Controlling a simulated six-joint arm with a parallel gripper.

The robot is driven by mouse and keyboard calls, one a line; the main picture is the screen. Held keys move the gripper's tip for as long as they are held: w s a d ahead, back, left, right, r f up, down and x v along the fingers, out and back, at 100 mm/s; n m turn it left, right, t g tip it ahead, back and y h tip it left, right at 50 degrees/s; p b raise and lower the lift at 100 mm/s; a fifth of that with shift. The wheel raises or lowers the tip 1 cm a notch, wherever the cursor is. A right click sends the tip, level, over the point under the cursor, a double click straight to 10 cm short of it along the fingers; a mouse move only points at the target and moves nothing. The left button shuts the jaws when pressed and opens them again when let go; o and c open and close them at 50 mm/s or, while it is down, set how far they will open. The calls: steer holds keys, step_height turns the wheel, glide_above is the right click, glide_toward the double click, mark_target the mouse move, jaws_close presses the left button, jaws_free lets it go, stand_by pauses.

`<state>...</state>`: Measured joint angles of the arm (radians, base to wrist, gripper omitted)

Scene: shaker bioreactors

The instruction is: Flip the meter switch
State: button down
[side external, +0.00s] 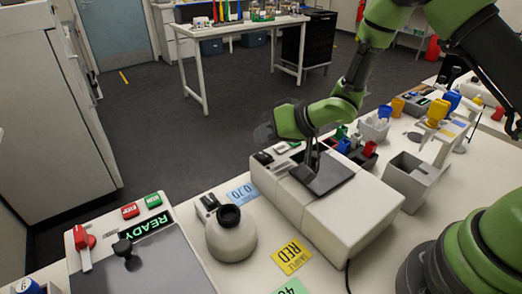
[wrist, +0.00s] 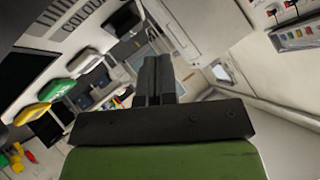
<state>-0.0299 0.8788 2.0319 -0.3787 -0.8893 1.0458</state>
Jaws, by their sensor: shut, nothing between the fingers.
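A white box-shaped instrument (side external: 350,215), seemingly the meter, stands on the bench in the side view. It has a dark square panel (side external: 328,177) on top and small dark parts (side external: 263,158) at its left end. I cannot make out which of these is a switch. My gripper's dark fingers (wrist: 158,62) are together and empty in the wrist view. In the side view my green wrist is above the instrument, with a dark narrow part reaching down by the panel. Whether it touches is unclear. The wrist view does not clearly show the meter.
A round grey-white vessel (side external: 230,235) with a black cap stands left of the instrument. Cards reading 0.70 (side external: 241,192) and RED (side external: 292,257) lie nearby. A READY station (side external: 145,232) has red and green buttons. An open grey bin (side external: 408,178) stands right.

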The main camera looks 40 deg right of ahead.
mark_target(269, 154)
steer(key=shift+s+r, duration=0.25)
steer(key=shift+r, duration=0.95)
steer(key=shift+s+r, duration=0.2)
steer(key=shift+r, duration=1)
steer(key=shift+d+r, duration=0.1)
steer(key=shift+r, duration=0.05)
steer(key=s+d+r+m+h, duration=0.1)
steer(key=s+d+r+h, duration=0.3)
steer(key=r, duration=0.3)
steer(key=s+d+r+m+h, duration=0.2)
steer(key=s+d+r, duration=0.1)
steer(key=s+r, duration=0.25)
steer(key=s+a+r+g+y, duration=0.2)
steer(key=s, duration=1.3)
steer(key=shift+s+r, duration=0.15)
steer(key=shift+r, duration=0.15)
